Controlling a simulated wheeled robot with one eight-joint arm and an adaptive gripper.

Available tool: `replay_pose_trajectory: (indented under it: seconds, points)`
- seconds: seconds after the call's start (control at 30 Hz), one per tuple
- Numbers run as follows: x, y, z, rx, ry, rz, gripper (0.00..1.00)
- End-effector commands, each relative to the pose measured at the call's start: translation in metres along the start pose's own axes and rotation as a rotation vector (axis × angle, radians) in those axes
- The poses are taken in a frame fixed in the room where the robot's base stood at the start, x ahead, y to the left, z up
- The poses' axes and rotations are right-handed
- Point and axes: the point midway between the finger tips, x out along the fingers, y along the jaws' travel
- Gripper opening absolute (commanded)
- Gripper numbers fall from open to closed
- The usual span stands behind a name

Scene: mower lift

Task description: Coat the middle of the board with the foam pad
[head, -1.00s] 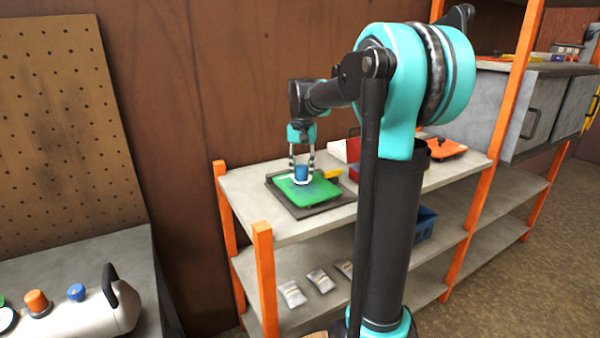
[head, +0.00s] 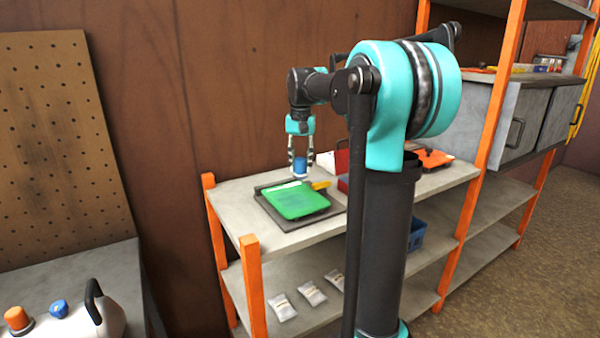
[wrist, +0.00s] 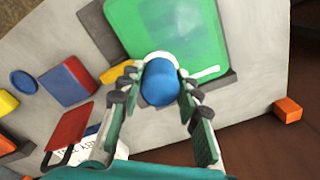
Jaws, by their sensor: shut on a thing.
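My gripper (head: 301,160) is shut on the blue knob of the foam pad (head: 299,167), whose pale base shows under the knob. In the wrist view the blue knob (wrist: 160,84) sits between the two fingers, with part of the white pad (wrist: 159,57) behind it. The green board (head: 295,201) lies on a dark grey tray (head: 322,218) on the top shelf. The pad is at the far edge of the board in the head view; I cannot tell whether it touches the board. A pale streak (wrist: 208,71) shows near one edge of the green board.
A yellow item (head: 321,185) lies beside the board. A red box (head: 342,161) and an orange item (head: 433,158) stand further right on the shelf (head: 236,193). Orange posts (head: 252,285) bound the shelf. In the wrist view a red and blue block (wrist: 67,82) lies nearby.

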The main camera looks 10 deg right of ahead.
Motion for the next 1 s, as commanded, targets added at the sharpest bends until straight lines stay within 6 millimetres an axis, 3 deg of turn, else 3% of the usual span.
replay_pose_trajectory:
  seconds: [0.3,1.0]
  points:
    - [-0.022,0.001,-0.003,-0.001,0.0,0.0,0.06]
    - [-0.022,0.002,-0.003,0.0,0.0,0.0,0.06]
